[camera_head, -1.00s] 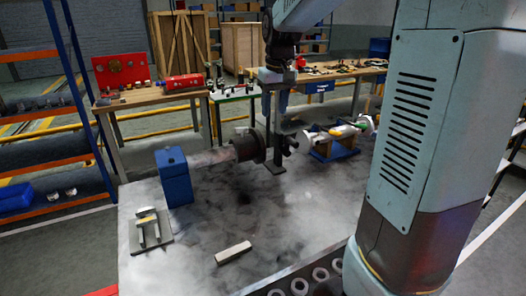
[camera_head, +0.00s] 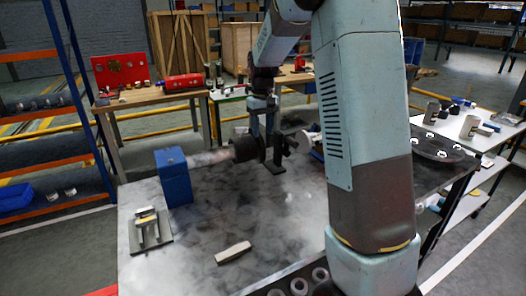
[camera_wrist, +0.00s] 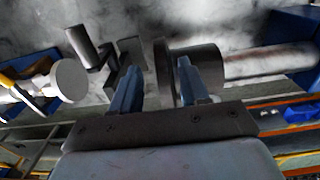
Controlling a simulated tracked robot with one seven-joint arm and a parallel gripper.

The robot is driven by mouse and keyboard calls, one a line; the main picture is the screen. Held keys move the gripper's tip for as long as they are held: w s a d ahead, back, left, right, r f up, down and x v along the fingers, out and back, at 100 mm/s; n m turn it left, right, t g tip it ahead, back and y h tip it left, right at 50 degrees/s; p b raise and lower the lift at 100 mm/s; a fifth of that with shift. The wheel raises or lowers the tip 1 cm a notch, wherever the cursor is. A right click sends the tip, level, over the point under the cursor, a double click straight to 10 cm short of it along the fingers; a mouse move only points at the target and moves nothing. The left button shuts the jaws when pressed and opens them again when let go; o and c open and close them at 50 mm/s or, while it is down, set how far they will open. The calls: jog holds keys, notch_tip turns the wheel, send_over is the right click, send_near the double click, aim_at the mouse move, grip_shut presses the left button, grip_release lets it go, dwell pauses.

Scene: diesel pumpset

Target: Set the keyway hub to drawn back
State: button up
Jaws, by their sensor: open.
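The keyway hub, a dark flanged cylinder (camera_head: 244,149), sits on a pale horizontal shaft (camera_head: 207,158) that runs from a blue bearing block (camera_head: 174,178). It also shows in the wrist view (camera_wrist: 205,62), with its wide flange facing a grey upright stand (camera_wrist: 131,52). My gripper (camera_head: 262,126) points down over the hub's flange end and the stand. In the wrist view my gripper (camera_wrist: 158,68) is open. Its right finger overlaps the hub beside the flange; its left finger overlaps the stand. I cannot tell whether either finger touches. The head view partly hides the fingertips.
A wooden-coloured bar (camera_head: 233,252) and a small grey fixture (camera_head: 149,232) lie on the metal bench top (camera_head: 200,225). A pale round-ended part (camera_wrist: 68,80) stands left of my fingers in the wrist view. The bench front is mostly clear.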

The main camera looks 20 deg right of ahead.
aim_at(263, 146)
notch_tip(263, 146, down, 9)
jog(key=shift+r, duration=0.1)
dwell(0.3)
jog(key=shift+c, duration=0.3)
grip_shut()
dwell(0.3)
